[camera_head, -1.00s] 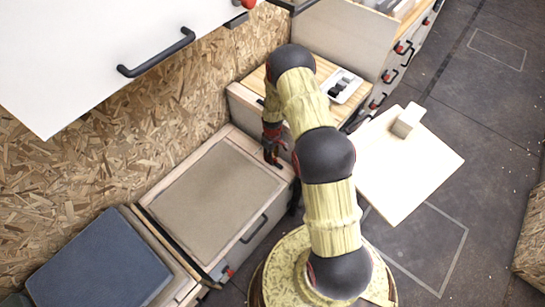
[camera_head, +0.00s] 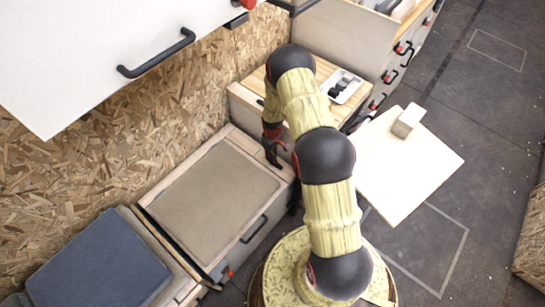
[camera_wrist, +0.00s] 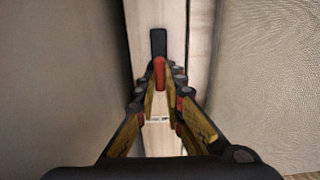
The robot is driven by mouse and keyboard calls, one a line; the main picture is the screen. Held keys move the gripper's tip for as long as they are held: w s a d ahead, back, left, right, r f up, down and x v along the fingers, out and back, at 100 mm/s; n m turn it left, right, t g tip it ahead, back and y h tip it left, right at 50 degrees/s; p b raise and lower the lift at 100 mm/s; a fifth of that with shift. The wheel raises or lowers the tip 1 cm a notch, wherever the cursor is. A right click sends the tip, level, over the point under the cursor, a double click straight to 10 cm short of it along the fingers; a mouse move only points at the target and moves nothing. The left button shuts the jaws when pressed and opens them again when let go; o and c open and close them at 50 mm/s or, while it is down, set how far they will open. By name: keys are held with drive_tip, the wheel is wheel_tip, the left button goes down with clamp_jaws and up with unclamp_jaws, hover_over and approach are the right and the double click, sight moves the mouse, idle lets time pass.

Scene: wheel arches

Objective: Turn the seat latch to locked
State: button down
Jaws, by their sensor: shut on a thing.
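The seat latch (camera_wrist: 159,72) shows in the wrist view as a small red tab, with a black upright piece just beyond it on a pale wooden strip. My gripper (camera_wrist: 159,88) has its fingers closed in on both sides of the red tab and is shut on it. In the head view my gripper (camera_head: 273,152) points down at the far right corner of the seat box, beside its tan cushion (camera_head: 215,197). The latch is hidden there behind my gripper, so its angle cannot be told from that view.
A grey wall-like surface (camera_wrist: 60,80) stands close on the left in the wrist view. A blue cushion (camera_head: 100,265) lies at the lower left. A white cabinet with a handle (camera_head: 155,55) hangs above. A pale tabletop (camera_head: 405,170) juts out right of my arm.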

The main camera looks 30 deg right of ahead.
drive_tip(key=shift+m, duration=0.3)
drive_tip(key=m, duration=0.3)
drive_tip(key=shift+d+p, duration=0.1)
drive_tip(key=shift+p, duration=0.2)
drive_tip(key=m, duration=0.5)
drive_tip(key=shift+d, duration=0.1)
drive_tip(key=m, duration=0.4)
drive_tip(key=shift+p, duration=0.4)
drive_tip(key=m, duration=0.5)
drive_tip(key=shift+s+d, duration=0.1)
drive_tip(key=shift+s, duration=0.05)
drive_tip(key=shift+m, duration=0.3)
drive_tip(key=c, duration=2)
unclamp_jaws()
drive_tip(key=shift+o, duration=0.6)
